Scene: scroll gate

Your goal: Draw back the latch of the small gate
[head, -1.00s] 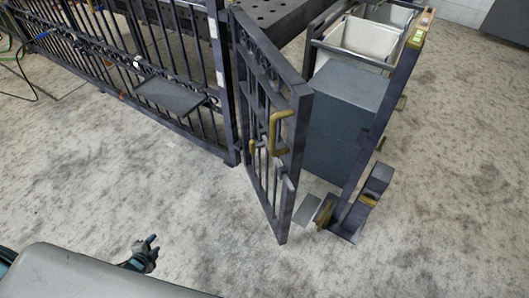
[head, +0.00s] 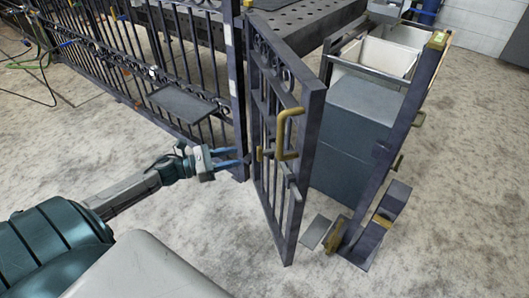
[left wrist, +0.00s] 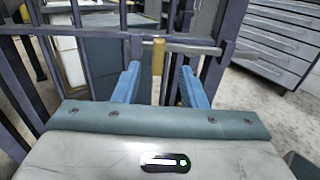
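The small gate (head: 315,110) is dark metal with upright bars and scrolls at the top, and it stands ajar. A brass pull handle (head: 288,130) is on its outer frame. The latch is a grey horizontal bolt (left wrist: 195,49) with a brass knob (head: 259,153); the knob also shows in the left wrist view (left wrist: 158,57). My left gripper (head: 234,157) is open just left of the knob. In the left wrist view, the knob appears between its blue fingers (left wrist: 160,73), slightly ahead, with no visible contact. My right gripper is out of view.
A fence with a small shelf (head: 182,103) runs to the left. A gate post with a foot (head: 375,238) stands at the right. A blue-grey cabinet (head: 350,140) and a perforated table (head: 300,25) are behind. The floor in front is clear.

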